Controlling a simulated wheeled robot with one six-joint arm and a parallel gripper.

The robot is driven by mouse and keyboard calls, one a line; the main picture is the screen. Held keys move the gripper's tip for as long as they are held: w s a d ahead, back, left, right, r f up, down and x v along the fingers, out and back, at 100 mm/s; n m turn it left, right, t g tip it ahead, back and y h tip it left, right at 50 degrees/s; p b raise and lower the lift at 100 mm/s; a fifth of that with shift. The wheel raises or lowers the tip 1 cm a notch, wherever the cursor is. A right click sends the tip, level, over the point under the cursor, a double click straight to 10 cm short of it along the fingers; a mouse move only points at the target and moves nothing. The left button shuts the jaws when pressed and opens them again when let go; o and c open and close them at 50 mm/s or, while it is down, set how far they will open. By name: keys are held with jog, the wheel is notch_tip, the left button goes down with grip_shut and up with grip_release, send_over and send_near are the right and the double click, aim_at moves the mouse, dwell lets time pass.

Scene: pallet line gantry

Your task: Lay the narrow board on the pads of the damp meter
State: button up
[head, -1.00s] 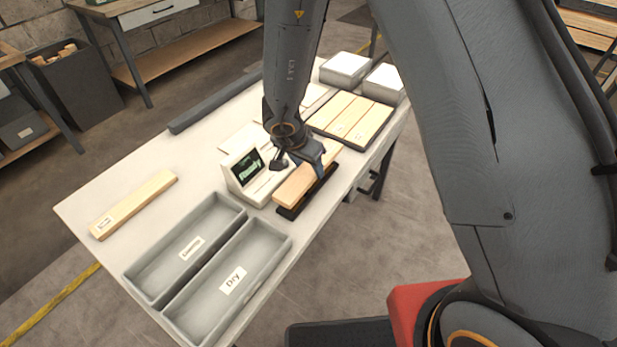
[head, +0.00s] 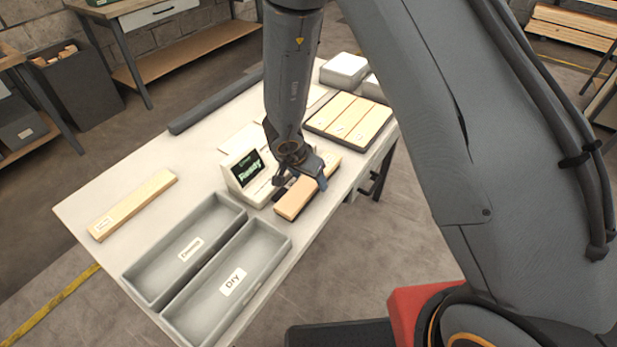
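The narrow board (head: 291,204) is pale wood and lies lengthwise over the dark pads of the damp meter, at the middle of the table. Little of the pads shows beneath it. The damp meter (head: 239,175) is a white box with a dark screen with green lettering, just left of the board. My gripper (head: 303,183) is low over the board's middle, with a finger against its right edge. It appears shut on the board, though the far finger is mostly hidden. Whether the board rests fully on the pads is hard to see.
Two grey trays, one marked Dry (head: 233,283) and another (head: 190,248), stand at the near end. Another labelled board (head: 132,204) lies at left. A dark tray (head: 318,128) of several boards and white boxes (head: 345,70) stand behind. Bare table (head: 180,165) lies left of the meter.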

jog(key=v, duration=1.2)
notch_tip(320, 180, up, 6)
jog(key=n+t+y, duration=0.2)
send_over(309, 181)
notch_tip(309, 181, up, 3)
jog(key=d+n+y, duration=0.1)
jog(key=d, duration=0.1)
jog(key=s+d+r+n+g, duration=0.2)
jog(key=s+d+n+g, duration=0.1)
jog(key=s+d, duration=0.9)
jog(key=s+n, duration=0.1)
jog(key=s, duration=0.2)
jog(key=shift+s+d+r+n+p, duration=0.3)
jog(key=shift+d+p, duration=0.1)
jog(key=shift+f, duration=0.15)
